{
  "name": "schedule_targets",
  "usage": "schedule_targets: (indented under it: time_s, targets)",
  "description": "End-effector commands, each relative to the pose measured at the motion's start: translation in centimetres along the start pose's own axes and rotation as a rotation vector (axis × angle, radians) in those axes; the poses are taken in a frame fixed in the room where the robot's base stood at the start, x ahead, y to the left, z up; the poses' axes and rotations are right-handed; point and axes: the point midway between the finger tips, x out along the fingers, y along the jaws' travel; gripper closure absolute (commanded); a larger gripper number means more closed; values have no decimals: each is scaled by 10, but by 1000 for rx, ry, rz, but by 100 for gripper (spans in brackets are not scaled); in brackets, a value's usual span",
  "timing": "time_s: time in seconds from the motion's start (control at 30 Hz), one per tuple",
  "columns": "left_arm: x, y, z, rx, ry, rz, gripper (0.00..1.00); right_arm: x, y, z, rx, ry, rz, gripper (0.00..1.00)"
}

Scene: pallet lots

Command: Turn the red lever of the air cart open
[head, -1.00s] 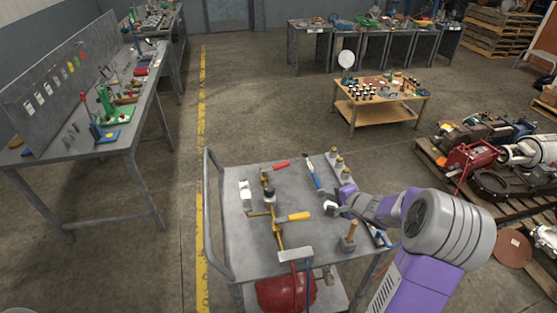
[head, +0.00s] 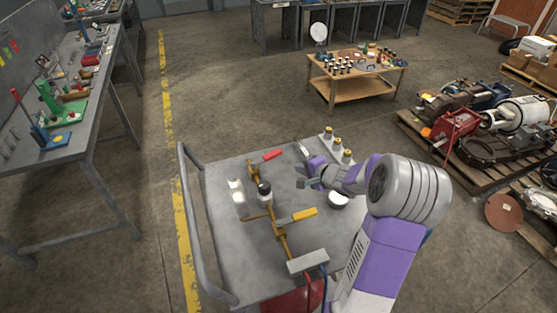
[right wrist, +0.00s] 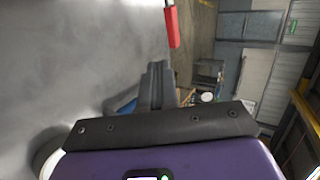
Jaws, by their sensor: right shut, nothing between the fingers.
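The red lever (head: 273,154) lies near the far edge of the grey air cart (head: 220,270), pointing up and right in the head view. It also shows at the top of the right wrist view (right wrist: 172,25), ahead of the fingers. My right gripper (head: 302,176) is above the cart top, to the right of and nearer than the red lever, with a gap between them. Its fingers are shut together and empty, as the right wrist view shows (right wrist: 158,70). My left gripper is not in view.
A yellow lever (head: 304,213) sits on the brass pipe in mid-cart, beside a dark-topped gauge or valve (head: 265,191). Several brass-topped fittings (head: 337,143) stand at the cart's far right. A handrail (head: 205,245) runs along its left side.

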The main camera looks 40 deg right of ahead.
Motion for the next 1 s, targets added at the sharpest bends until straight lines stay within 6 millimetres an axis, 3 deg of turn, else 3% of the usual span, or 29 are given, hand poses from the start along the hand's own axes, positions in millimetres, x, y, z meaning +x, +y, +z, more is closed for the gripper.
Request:
schedule_targets:
  time_s: [0.43,0.5,0.73,1.0]
  targets:
    - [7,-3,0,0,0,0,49,92,1,2,1,-4,1,100]
    - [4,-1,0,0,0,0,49,101,-7,1,-1,-3,-1,100]
    - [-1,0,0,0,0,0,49,121,-19,1,0,-2,0,100]
    - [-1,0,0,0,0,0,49,125,-21,1,-1,-1,0,100]
